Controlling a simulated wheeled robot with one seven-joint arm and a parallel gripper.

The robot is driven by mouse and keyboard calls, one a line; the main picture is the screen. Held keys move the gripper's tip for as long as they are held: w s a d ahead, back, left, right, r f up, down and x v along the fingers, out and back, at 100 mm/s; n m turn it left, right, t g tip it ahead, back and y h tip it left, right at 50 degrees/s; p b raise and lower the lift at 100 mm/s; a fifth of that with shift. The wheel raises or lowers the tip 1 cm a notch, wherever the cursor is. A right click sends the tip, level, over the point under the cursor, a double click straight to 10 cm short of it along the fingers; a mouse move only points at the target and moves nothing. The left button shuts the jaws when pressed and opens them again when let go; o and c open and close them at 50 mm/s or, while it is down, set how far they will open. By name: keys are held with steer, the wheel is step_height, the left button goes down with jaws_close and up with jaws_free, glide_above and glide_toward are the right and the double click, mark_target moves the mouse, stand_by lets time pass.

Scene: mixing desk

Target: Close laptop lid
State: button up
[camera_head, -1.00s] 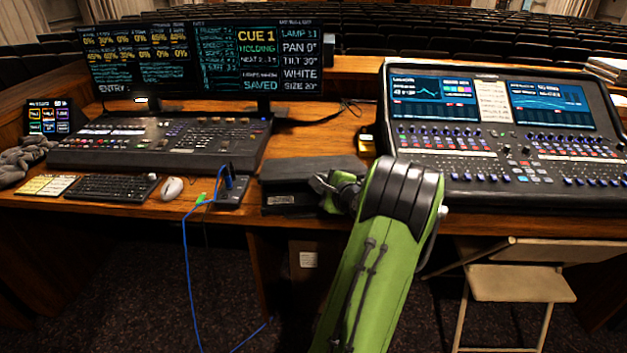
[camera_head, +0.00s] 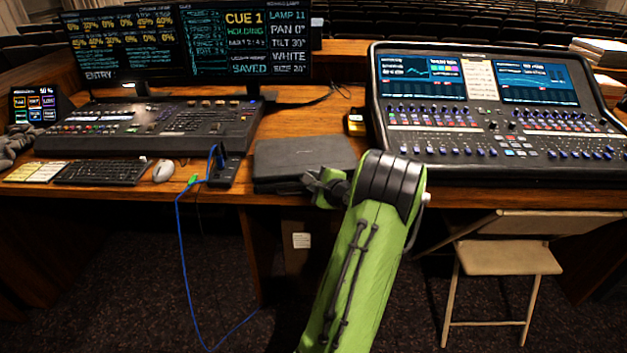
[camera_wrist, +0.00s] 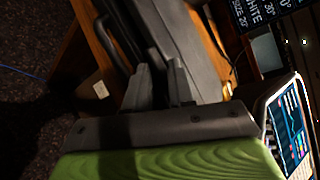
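The laptop (camera_head: 300,157) is a dark grey slab at the desk's front edge, between the lighting console and the mixing desk. Its lid lies low and almost flat over the base; I cannot tell whether it is fully shut. My gripper (camera_head: 312,180) is at the laptop's front right part, close to the lid's front edge. In the wrist view the two grey fingers (camera_wrist: 160,68) stand apart with nothing visible between them, and the laptop (camera_wrist: 190,45) lies just beyond their tips. Contact with the lid cannot be made out. My arm hides the laptop's front right corner.
A black box with a blue cable (camera_head: 222,170) stands just left of the laptop. The mixing desk (camera_head: 490,120) is close on the right. A folding chair (camera_head: 507,257) stands below the desk's front edge at right.

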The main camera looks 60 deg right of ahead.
steer(key=o, duration=0.3)
steer(key=shift+r, duration=0.2)
steer(key=shift+o, duration=0.2)
steer(key=p+v, duration=0.2)
steer(key=v, duration=1.3)
steer(key=shift+s+a+p, duration=0.25)
steer(key=shift+a+p, duration=0.1)
steer(key=shift+c, duration=0.2)
